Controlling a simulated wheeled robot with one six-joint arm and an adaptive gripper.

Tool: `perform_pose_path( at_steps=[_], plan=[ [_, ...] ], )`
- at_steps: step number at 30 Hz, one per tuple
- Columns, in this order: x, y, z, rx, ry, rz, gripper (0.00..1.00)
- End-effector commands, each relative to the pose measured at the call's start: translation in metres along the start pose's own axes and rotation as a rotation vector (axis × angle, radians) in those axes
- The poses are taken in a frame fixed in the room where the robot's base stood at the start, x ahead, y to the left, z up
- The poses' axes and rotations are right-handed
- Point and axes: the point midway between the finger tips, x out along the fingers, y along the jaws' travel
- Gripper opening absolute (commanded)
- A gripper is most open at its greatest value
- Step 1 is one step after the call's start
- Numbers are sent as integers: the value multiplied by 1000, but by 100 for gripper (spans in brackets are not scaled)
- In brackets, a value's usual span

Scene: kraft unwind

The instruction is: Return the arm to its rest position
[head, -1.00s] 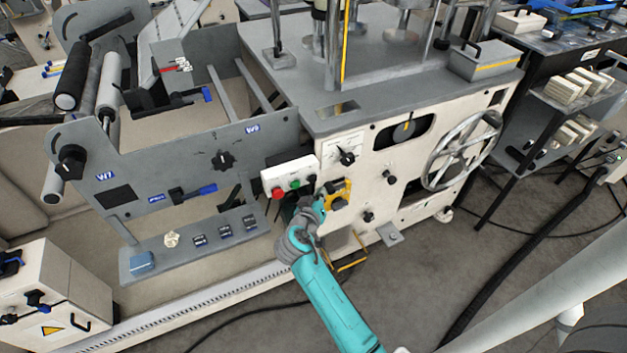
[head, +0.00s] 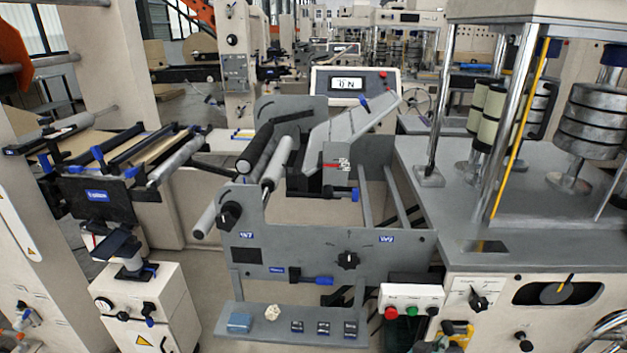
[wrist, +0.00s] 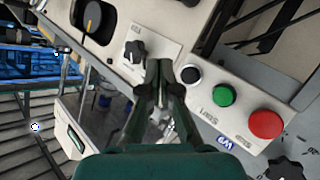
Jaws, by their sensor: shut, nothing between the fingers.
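My gripper (wrist: 158,68) shows in the wrist view with its two dark fingers together and nothing between them. Its tips appear in front of the cream machine panel, between a black star knob (wrist: 135,52) and a black button (wrist: 190,75). A green button (wrist: 223,95) and a red button (wrist: 265,124) lie to the right of the fingers. In the head view only a small part of my arm's end seems to show at the bottom edge, below the button box (head: 411,297); most of the arm is out of frame.
The grey unwind frame (head: 330,255) with rollers, levers and a small shelf (head: 258,335) stands left of the button box. A press with steel columns (head: 508,120) stands right. A cream cabinet (head: 150,310) is at lower left. A display (head: 347,85) reads unclearly behind.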

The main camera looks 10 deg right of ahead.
Motion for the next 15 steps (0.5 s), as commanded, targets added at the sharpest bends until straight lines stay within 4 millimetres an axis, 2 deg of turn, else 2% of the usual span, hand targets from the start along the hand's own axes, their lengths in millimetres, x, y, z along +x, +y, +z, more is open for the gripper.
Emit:
perform_pose_path(
  at_steps=[5,7,15],
  plan=[
    [-14,-6,26,-31,2,-73,0],
    [-27,-10,46,-54,5,-133,0],
    [-100,-15,120,-113,38,-404,0]
  ],
)
